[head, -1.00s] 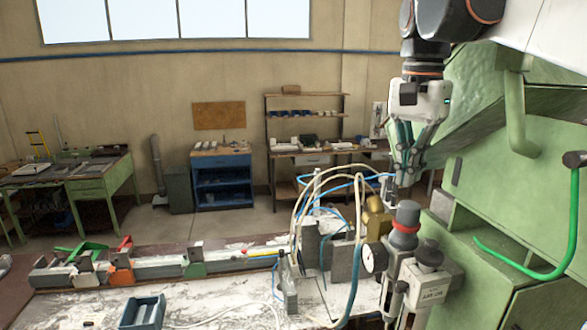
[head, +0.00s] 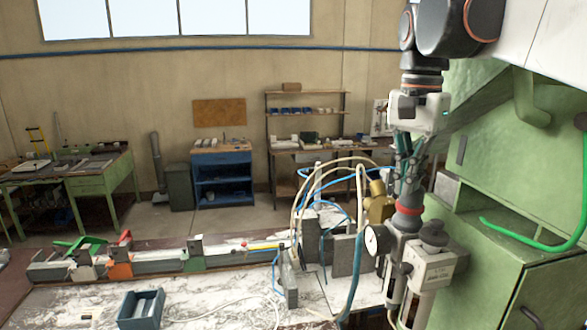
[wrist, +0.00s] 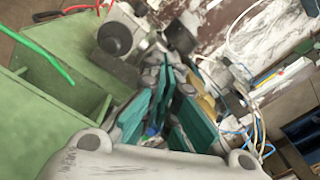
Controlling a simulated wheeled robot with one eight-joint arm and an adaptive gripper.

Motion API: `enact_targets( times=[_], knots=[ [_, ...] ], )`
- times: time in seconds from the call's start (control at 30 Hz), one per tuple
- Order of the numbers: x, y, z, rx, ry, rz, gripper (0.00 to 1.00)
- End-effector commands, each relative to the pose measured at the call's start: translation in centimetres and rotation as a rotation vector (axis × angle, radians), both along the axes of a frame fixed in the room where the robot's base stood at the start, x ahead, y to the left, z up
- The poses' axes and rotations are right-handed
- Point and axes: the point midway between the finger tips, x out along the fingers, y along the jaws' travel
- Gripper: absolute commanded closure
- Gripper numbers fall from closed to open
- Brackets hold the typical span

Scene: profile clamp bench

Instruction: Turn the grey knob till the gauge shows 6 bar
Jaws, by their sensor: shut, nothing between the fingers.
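The grey knob (head: 409,209), with a red collar, stands upright on the regulator at the right of the bench in the head view. My gripper (head: 408,184) points down right over it; its fingers overlap the knob's top and hide most of the grey part. The gripper is shut with nothing held. In the wrist view the teal fingers (wrist: 166,112) are in the middle, and I cannot make out the knob between them. The round gauge (head: 376,239) sits left of the regulator, seen at a slant; its reading is too small to tell.
A dark round cap (head: 433,235) on a grey unit stands close to the right of the knob. A brass part (head: 379,203) and looping hoses (head: 327,178) are close on the left. A green cabinet (head: 490,235) closes off the right. A blue bin (head: 141,308) lies front left.

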Motion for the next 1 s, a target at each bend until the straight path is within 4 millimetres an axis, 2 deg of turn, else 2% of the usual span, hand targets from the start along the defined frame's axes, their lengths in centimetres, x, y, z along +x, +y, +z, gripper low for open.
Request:
enact_targets(
  times=[0.03, 1.0],
  knots=[
    [-0.23, 0.02, -0.65, 0.002, 0.01, -0.001, 1.0],
    [0.39, -0.61, -0.67, -0.001, 0.009, -0.003, 1.0]
  ],
)
